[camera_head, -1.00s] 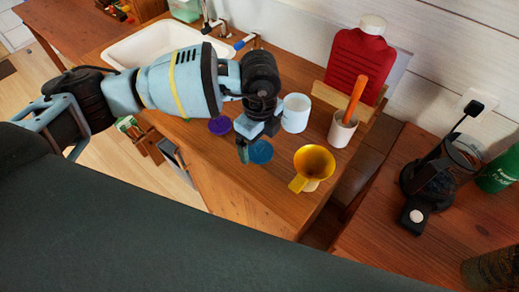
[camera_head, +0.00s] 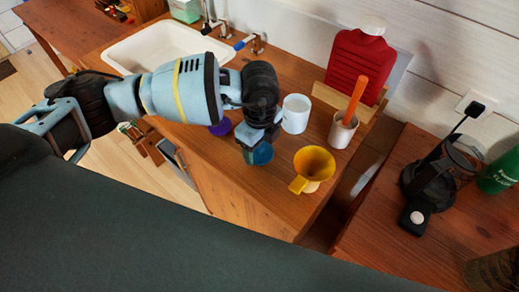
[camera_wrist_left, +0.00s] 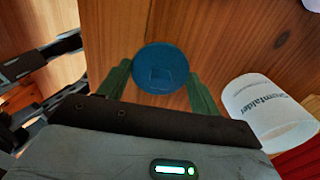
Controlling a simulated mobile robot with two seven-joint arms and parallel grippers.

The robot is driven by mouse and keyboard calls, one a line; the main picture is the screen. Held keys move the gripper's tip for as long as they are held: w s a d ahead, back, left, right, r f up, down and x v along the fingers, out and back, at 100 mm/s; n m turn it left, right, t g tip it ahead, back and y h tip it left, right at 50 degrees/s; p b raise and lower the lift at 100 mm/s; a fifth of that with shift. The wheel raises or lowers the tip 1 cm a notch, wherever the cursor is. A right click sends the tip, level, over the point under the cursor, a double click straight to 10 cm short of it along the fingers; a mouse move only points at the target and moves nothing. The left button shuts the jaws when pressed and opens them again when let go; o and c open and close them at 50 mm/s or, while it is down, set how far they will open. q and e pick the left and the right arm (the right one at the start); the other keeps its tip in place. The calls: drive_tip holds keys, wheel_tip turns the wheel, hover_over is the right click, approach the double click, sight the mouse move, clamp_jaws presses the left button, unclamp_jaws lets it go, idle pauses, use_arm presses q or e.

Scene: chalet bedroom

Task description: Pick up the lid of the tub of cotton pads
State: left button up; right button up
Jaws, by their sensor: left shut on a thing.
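A round blue lid (camera_wrist_left: 160,68) with a square mark on its top lies between my left gripper's green fingers in the left wrist view. In the head view the lid (camera_head: 262,154) shows partly, behind the fingers, low over the wooden counter. My left gripper (camera_head: 254,155) is shut on the lid; its fingers also show in the left wrist view (camera_wrist_left: 161,80). I cannot tell whether the lid rests on something under it. A white tub (camera_head: 296,113) with an open-looking top stands just right of the gripper; it also shows, with printed lettering, in the left wrist view (camera_wrist_left: 266,108). My right gripper is not in view.
A yellow funnel (camera_head: 314,163) stands close to the right of the gripper. A purple round thing (camera_head: 220,127) is close to its left. Behind are a white cup with an orange handle (camera_head: 343,129), a red bottle (camera_head: 357,66) and a white sink (camera_head: 160,45).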

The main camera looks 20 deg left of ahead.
use_arm(q)
wheel_tip(320, 180, up, 10)
drive_tip(key=shift+p, duration=0.35)
